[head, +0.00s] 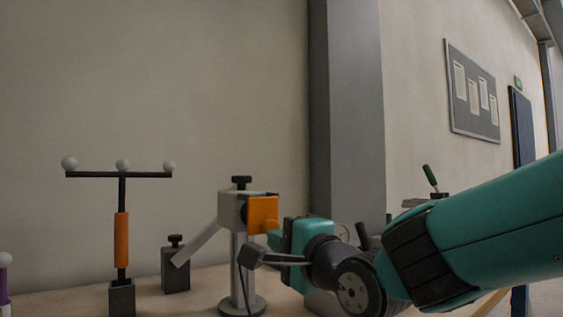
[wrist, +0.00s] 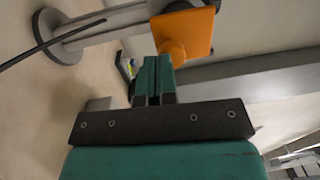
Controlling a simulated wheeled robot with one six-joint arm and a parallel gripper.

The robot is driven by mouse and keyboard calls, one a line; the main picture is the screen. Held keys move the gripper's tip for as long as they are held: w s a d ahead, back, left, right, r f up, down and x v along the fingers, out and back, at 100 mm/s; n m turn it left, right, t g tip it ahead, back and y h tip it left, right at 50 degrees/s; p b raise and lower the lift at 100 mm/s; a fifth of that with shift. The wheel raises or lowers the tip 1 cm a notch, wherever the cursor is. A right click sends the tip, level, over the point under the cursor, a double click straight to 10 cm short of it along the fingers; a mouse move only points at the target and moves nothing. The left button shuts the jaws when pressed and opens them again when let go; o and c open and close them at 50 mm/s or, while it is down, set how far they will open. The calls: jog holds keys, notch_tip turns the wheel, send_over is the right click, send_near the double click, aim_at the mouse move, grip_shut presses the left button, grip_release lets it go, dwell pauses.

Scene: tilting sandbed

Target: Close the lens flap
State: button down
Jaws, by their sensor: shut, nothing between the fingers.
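The lens flap is an orange square plate (head: 263,214) at the right side of a grey box-shaped head (head: 231,208) on a round-based stand. In the wrist view the flap (wrist: 187,32) is just ahead of my fingers, with a rounded orange tab (wrist: 172,52) pointing toward them. My gripper (head: 274,236) is shut and empty, just right of and below the flap. Its fingertips (wrist: 155,62) are very close to the tab; I cannot tell whether they touch it. How far the flap stands from the lens face is unclear, and no lens opening shows.
A grey arm slopes from the head to a dark block (head: 175,268). A post with an orange grip and white balls (head: 122,225) stands at the left. Bare tabletop lies between the stands.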

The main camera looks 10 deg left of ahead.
dwell(0.4)
jog(key=r+v, duration=0.1)
jog(key=v, duration=1.2)
jog(key=s+d+f+n+g+h, duration=0.2)
jog(key=d+f+n+g, duration=0.15)
jog(key=f, duration=0.25)
jog(key=s+d+f+n+g+h, duration=0.2)
jog(key=f+n+g, duration=0.15)
jog(key=f, duration=0.25)
jog(key=s+d+f+n+g+h, duration=0.2)
jog(key=s+d+f+n+g, duration=0.15)
jog(key=s+n, duration=0.2)
jog(key=s+d+f+n+g+h, duration=0.2)
jog(key=s+d+f+n+g, duration=0.15)
jog(key=s, duration=0.35)
notch_tip(320, 180, up, 31)
jog(key=n+p, duration=0.1)
jog(key=p, duration=2.9)
jog(key=c, duration=1.8)
grip_release()
jog(key=shift+r, duration=0.1)
